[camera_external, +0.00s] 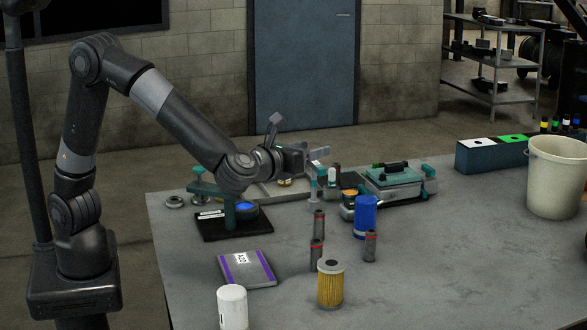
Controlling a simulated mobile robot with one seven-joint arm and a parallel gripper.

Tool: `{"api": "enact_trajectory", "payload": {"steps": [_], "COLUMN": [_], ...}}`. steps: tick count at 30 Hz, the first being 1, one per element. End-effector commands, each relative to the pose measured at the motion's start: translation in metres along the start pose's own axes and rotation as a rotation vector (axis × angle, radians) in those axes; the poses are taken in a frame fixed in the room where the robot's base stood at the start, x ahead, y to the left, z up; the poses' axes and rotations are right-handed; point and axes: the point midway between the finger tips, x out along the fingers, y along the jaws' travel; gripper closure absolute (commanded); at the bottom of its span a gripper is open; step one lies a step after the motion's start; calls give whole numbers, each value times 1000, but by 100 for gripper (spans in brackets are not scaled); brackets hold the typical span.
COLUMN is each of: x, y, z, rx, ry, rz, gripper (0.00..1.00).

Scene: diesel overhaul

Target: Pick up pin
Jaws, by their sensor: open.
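My gripper (321,162) is open at the end of my dark arm, above the back part of the grey table. Its fingers point right, and nothing shows between them. No thing is clearly recognisable as the pin at this size. Grey cylinders with red bands stand upright on the table: one in the middle (318,224), one in front of it (316,257), and one to the right (370,246). They are in front of my gripper and apart from it. Small parts below and behind the gripper, including a white-topped piece (332,176), are partly hidden or too small to name.
A teal fixture on a black base (240,228) stands left of the blue cylinder (366,217). A teal-topped device (394,178) is behind. A yellow filter (330,284), white canister (232,307) and grey-purple book (247,269) are in front. A bucket (556,177) stands right; the right-front table is clear.

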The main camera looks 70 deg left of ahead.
Motion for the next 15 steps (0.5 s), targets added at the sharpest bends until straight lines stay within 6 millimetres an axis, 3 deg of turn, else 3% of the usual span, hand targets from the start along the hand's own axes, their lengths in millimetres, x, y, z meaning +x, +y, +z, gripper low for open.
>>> {"api": "enact_trajectory", "payload": {"steps": [1,2,3,9,12,15], "x": [-12,-18,-11,-6,-4,-3], "y": [-26,-39,-29,-20,-18,-16], "z": [-9,-12,-39,-122,-150,-165], "rx": [67,105,102,91,87,82], "ry": [-39,-65,-55,-52,-52,-53], "rz": [-58,-90,-72,-69,-68,-66], "gripper": [50,50,50,50,50,50]}}
